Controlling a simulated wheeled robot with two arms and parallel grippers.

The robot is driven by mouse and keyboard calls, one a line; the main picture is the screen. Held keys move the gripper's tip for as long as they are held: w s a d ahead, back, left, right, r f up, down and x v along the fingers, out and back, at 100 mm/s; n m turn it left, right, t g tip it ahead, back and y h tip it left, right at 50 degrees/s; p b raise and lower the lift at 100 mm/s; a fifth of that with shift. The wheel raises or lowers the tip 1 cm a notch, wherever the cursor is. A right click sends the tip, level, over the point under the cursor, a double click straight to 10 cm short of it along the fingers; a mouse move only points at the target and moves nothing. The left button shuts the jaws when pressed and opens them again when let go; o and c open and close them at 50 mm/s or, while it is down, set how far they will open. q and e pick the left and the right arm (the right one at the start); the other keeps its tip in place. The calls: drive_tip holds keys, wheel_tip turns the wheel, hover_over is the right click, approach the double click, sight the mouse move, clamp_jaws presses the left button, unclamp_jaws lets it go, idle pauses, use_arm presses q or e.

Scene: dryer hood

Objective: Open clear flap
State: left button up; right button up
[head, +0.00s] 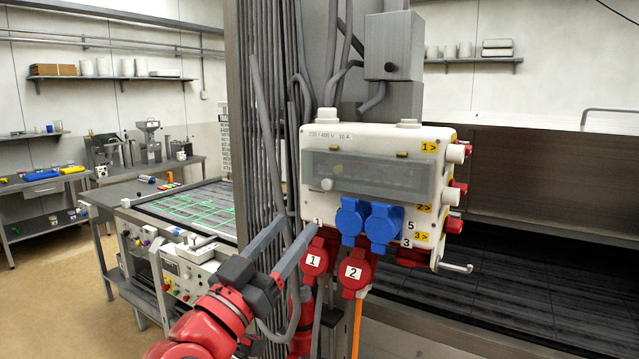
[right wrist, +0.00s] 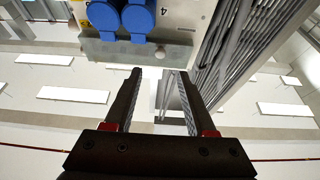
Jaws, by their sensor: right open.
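The clear flap (head: 370,173) is a smoky see-through cover on the front of the white power box (head: 375,135). It lies down flat over the box's window, with brass hinges along its top edge and a round pale knob (head: 327,184) at its lower left. A greyish strip that looks like the flap also shows in the right wrist view (right wrist: 130,51), beyond the blue sockets. My right gripper (head: 297,222) is open and empty, below and left of the flap, apart from the knob. Its spread fingers also show in the right wrist view (right wrist: 160,75). My left gripper is out of view.
Two blue sockets (head: 383,224) stick out below the flap. Red plugs numbered 1 (head: 314,260) and 2 (head: 354,272) hang under the box. Grey conduits (head: 265,130) run vertically at its left. A metal crank (head: 456,268) juts out at lower right.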

sight(326, 188)
drive_tip(key=p+x, duration=0.2)
drive_tip(key=x, duration=0.6)
drive_tip(key=shift+w+d+r+p, duration=0.15)
drive_tip(key=shift+d+p, duration=0.1)
drive_tip(key=shift+p, duration=0.05)
drive_tip(key=shift+w+d+r, duration=0.15)
drive_tip(key=shift+w+d, duration=0.05)
drive_tip(key=shift+w, duration=0.25)
clamp_jaws()
idle(0.5)
